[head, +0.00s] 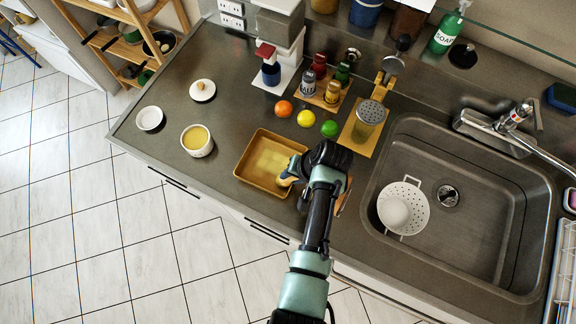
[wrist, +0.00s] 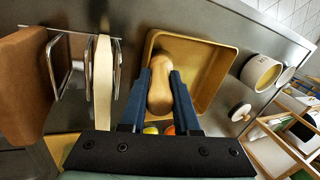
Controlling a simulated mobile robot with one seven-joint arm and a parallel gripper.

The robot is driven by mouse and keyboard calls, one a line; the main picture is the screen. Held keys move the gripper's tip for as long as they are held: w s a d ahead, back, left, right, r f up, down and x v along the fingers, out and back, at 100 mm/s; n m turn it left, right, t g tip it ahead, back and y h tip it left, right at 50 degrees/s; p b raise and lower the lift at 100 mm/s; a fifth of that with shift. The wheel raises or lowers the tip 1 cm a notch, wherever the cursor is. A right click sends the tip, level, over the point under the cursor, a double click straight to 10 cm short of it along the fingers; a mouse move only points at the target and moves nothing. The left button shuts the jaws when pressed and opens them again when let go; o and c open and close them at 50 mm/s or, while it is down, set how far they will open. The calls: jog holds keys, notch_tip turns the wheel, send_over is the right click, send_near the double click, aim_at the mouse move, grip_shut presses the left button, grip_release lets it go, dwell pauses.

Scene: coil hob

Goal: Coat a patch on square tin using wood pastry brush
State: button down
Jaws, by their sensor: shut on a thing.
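The square tin (head: 248,180) is a tan-gold tray on the grey counter, with a paler yellow patch on its floor. It also shows in the wrist view (wrist: 207,88). My gripper (head: 293,170) is at the tin's right side in the head view. In the wrist view my gripper (wrist: 160,82) is shut on the wood pastry brush (wrist: 160,90), whose rounded wooden handle sits between the two blue fingers, over the tin. The brush's bristles are hidden, and I cannot tell whether they touch the tin.
A white pot of yellow liquid (head: 197,140) stands left of the tin, near a small white dish (head: 149,118) and a lid (head: 203,90). An orange (head: 284,109), a lemon (head: 306,118) and a lime (head: 329,128) lie behind the tin. The sink (head: 480,215) is at right.

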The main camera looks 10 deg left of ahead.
jog(key=shift+w+a+b, duration=0.2)
jog(key=shift+w+a, duration=0.35)
jog(key=shift+a, duration=1.05)
jog(key=shift+w+a+b, duration=0.25)
jog(key=shift+w+a, duration=0.3)
jog(key=shift+a, duration=1)
jog(key=shift+w+a+b, duration=0.2)
jog(key=shift+w+a, duration=0.35)
jog(key=shift+a, duration=1.05)
jog(key=shift+r, duration=0.15)
notch_tip(320, 180, up, 6)
jog(key=p, duration=0.5)
jog(key=shift+p, duration=0.35)
notch_tip(320, 180, up, 3)
jog(key=shift+f+p, duration=0.1)
jog(key=shift+p, duration=0.3)
jog(key=shift+f, duration=0.15)
